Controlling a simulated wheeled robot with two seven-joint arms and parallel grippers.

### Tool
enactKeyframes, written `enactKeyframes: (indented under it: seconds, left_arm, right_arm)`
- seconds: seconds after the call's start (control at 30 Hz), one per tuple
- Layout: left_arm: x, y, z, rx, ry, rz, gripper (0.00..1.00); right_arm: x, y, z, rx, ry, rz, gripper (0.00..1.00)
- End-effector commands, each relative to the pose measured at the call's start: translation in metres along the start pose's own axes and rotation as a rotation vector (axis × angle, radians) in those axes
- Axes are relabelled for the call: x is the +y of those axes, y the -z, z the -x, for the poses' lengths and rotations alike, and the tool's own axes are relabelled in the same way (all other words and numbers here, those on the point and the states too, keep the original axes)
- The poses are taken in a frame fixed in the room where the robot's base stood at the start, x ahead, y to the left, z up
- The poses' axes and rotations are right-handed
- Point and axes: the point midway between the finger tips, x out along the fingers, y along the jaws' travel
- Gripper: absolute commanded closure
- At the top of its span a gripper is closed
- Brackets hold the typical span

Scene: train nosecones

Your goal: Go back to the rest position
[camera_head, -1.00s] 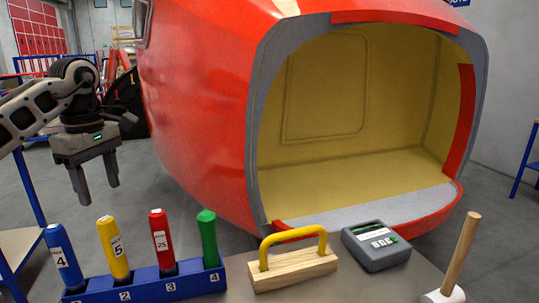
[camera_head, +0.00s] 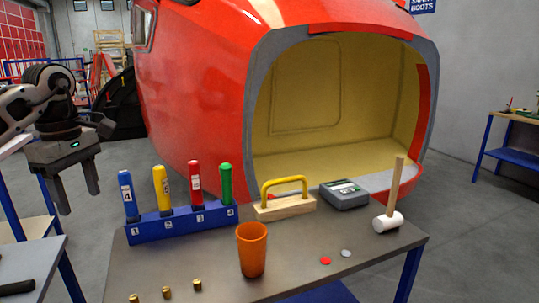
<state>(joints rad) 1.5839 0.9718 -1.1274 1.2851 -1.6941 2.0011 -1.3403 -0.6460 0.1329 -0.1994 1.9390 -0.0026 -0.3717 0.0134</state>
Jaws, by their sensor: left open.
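My left gripper (camera_head: 77,196) hangs at the left side of the view with its fingers pointing down. It is open and empty, in the air left of the blue rack, touching nothing. My left arm comes in from the left edge above it. My right gripper does not show. The large red train nosecone (camera_head: 195,85) with its yellow interior stands behind the table.
A grey table (camera_head: 300,270) carries a blue rack (camera_head: 180,228) of coloured tubes, a yellow-handled wooden block (camera_head: 285,207), a grey device (camera_head: 343,195), a white-headed mallet (camera_head: 388,222), an orange cup (camera_head: 252,250), brass pieces (camera_head: 197,284) and small discs (camera_head: 325,261). Another blue-legged table stands right.

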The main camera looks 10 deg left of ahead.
Motion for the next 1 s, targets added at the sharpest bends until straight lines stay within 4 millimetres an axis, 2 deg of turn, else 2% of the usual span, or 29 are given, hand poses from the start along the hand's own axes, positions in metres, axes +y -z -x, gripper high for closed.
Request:
enactKeyframes:
  seconds: [0.03,0.17,0.37,0.47,0.53,0.63,0.67,0.7,0.8,0.9,1.0]
  left_arm:
    - [0.005,-0.014,-0.012,-0.029,0.001,-0.017,0.45]
    - [0.015,-0.041,-0.033,-0.107,-0.014,-0.033,0.45]
    - [0.026,-0.095,-0.066,-0.265,-0.025,-0.042,0.45]
    - [0.029,-0.13,-0.086,-0.376,-0.02,-0.034,0.45]
    - [0.028,-0.161,-0.103,-0.479,-0.008,-0.018,0.45]
    - [0.021,-0.221,-0.127,-0.696,0.037,0.044,0.45]
    - [0.017,-0.242,-0.133,-0.781,0.061,0.077,0.45]
    - [0.011,-0.271,-0.14,-0.907,0.103,0.14,0.45]
    - [-0.004,-0.33,-0.145,-1.216,0.242,0.351,0.45]
    - [-0.012,-0.363,-0.142,-1.496,0.421,0.635,0.45]
    - [-0.013,-0.372,-0.146,-1.73,0.637,0.982,0.45]
  right_arm:
    - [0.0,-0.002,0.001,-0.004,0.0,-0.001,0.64]
    - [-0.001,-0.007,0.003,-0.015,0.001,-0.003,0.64]
    - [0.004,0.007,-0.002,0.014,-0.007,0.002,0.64]
    - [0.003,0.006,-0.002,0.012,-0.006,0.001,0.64]
    - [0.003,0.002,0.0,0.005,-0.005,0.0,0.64]
    - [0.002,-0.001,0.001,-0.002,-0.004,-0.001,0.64]
    - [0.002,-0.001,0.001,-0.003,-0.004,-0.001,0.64]
    - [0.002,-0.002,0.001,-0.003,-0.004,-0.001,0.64]
    - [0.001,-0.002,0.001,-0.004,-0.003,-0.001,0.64]
    - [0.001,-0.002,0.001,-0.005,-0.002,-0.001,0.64]
    - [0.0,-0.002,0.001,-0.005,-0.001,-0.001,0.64]
